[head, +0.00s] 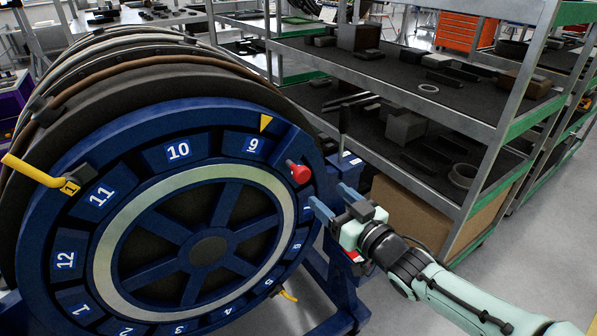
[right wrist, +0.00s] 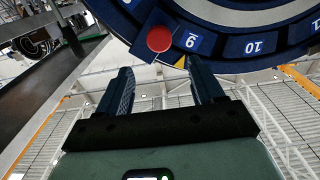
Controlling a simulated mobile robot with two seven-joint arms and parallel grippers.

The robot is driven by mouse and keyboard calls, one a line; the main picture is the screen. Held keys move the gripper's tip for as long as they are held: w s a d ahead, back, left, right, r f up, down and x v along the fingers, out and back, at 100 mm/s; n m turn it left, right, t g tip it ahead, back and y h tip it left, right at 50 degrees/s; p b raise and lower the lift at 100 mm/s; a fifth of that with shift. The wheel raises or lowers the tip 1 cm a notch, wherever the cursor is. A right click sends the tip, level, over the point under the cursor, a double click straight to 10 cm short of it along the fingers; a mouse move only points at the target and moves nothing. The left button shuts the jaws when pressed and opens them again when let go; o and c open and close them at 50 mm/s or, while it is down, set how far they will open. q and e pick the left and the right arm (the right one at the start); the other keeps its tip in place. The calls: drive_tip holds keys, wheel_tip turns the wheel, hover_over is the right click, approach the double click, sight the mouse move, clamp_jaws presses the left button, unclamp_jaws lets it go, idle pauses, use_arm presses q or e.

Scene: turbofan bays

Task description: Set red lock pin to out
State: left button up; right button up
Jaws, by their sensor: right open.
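The red lock pin (head: 299,172) has a round red head and sits on the right side of the blue numbered wheel (head: 119,136), just below the 9 label. Its head also shows in the right wrist view (right wrist: 159,39), at the top beside the 9. I cannot tell how far the pin sticks out. My right gripper (head: 335,201) is open and empty, below and to the right of the pin and apart from it. In the right wrist view, the pin head lies ahead of the gap between the fingers (right wrist: 161,75). My left gripper is not in view.
A yellow handle (head: 32,171) sticks out at the wheel's left, and a smaller yellow lever (head: 288,295) is at its lower right. A metal shelf (head: 440,110) with grey and brown parts stands behind my right arm. The floor at right is clear.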

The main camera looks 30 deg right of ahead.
sight(305, 176)
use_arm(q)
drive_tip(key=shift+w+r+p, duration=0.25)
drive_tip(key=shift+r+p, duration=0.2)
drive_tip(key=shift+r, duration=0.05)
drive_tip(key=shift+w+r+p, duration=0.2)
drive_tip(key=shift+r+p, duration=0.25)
use_arm(e)
drive_tip(key=w, duration=0.8)
drive_tip(key=w+a, duration=0.1)
drive_tip(key=w, duration=0.4)
drive_tip(key=shift+f, duration=0.1)
